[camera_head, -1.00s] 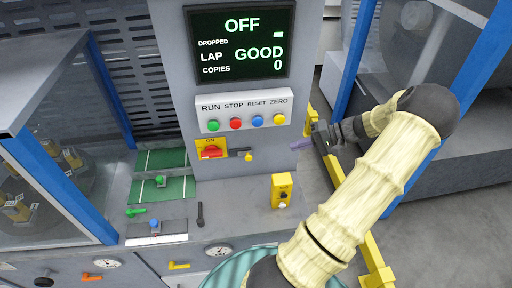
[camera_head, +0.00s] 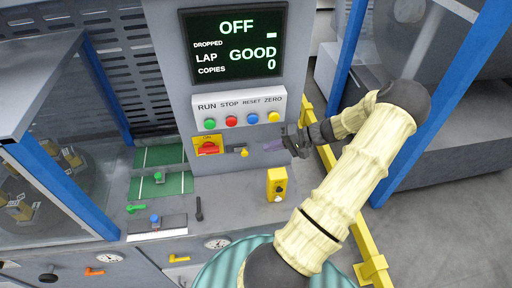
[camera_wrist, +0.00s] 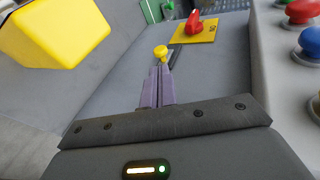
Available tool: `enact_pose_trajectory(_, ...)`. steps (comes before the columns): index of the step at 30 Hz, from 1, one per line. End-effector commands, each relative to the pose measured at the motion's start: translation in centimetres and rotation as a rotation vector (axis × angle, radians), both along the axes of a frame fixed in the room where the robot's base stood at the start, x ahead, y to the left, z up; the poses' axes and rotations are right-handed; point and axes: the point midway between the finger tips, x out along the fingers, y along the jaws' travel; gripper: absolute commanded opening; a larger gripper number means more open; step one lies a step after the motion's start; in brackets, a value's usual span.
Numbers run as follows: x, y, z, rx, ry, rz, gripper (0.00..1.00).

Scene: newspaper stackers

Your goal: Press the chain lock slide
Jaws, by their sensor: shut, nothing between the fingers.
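The chain lock slide is a small dark bar with a yellow knob (camera_head: 244,153), on the grey panel just right of the red rotary switch. In the wrist view its yellow knob (camera_wrist: 161,51) shows straight beyond my fingertips, with the dark bar (camera_wrist: 176,58) behind it. My gripper (camera_head: 267,146) is to the right of the knob in the head view. Its purple fingers are closed together (camera_wrist: 158,74) with nothing held. The fingertips look close to the knob; whether they touch it I cannot tell.
The red rotary switch (camera_head: 208,149) sits on a yellow plate to the left. Push buttons (camera_head: 231,121) are above, under the display (camera_head: 236,45). A yellow box (camera_head: 277,183) stands on the ledge below. A yellow rail (camera_head: 340,200) runs along the right.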

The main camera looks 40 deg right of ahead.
Motion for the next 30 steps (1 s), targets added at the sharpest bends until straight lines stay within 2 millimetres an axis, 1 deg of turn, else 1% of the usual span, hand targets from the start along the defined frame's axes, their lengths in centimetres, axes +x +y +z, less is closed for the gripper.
enact_pose_trajectory(3, 1.4, 1.6, -0.6, 0.005, 0.001, 0.004, 0.0)
enact_pose_trajectory(6, 2.4, 2.6, -1.3, 0.004, 0.001, 0.001, 0.0)
enact_pose_trajectory(11, 3.5, 3.5, -2.2, 0.002, 0.001, 0.001, 0.0)
enact_pose_trajectory(16, 3.8, 3.8, -2.7, 0.0, 0.001, 0.0, 0.0)
enact_pose_trajectory(30, 3.8, 3.8, -2.7, 0.0, -0.002, -0.018, 0.0)
